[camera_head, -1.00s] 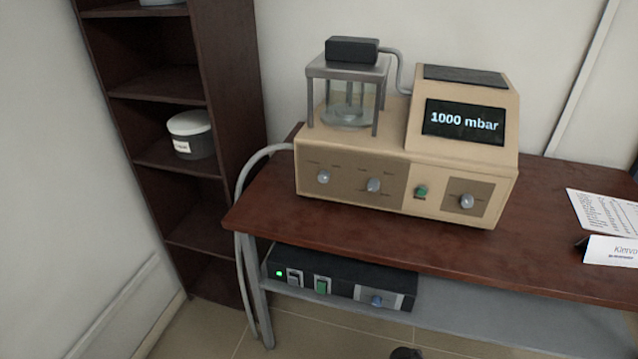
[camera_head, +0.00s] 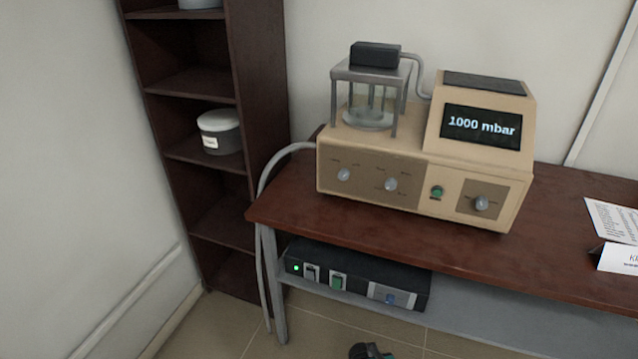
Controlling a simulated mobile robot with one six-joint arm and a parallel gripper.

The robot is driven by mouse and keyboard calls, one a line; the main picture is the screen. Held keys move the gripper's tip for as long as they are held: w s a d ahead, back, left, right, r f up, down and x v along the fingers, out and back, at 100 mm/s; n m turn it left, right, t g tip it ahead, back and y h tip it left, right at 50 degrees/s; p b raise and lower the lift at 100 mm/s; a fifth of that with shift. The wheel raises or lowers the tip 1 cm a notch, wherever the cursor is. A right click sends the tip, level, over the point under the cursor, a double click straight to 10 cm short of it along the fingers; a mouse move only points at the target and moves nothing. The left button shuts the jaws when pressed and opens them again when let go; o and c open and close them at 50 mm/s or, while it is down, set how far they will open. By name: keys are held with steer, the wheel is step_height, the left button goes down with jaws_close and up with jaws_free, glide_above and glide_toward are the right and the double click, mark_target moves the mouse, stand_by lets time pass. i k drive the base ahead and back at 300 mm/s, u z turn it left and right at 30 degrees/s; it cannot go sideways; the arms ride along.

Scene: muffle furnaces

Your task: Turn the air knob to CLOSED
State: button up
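A beige vacuum device (camera_head: 470,165) stands on a dark red table, its display reading 1000 mbar. Its front carries a left knob (camera_head: 343,175), a middle knob (camera_head: 391,184) and a right knob (camera_head: 481,203), all grey. A green button (camera_head: 437,192) sits between the middle and right knobs. The lettering around the knobs is too small to read, so I cannot tell which is the air knob or where it points. A dark end piece, apparently my gripper (camera_head: 371,351), just enters the bottom edge, well below and apart from the device. Its fingers are not clear.
A black box (camera_head: 355,278) with a lit green lamp, switches and a blue knob is on the shelf under the table (camera_head: 560,270). A grey hose (camera_head: 265,190) hangs at the table's left end. A dark bookcase (camera_head: 262,90) stands left. Papers (camera_head: 612,220) lie right.

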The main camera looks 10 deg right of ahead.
mark_target(344, 174)
steer(key=z, duration=0.6)
steer(key=k, duration=0.2)
steer(key=u, duration=3.4)
steer(key=k, duration=0.45)
steer(key=z, duration=0.2)
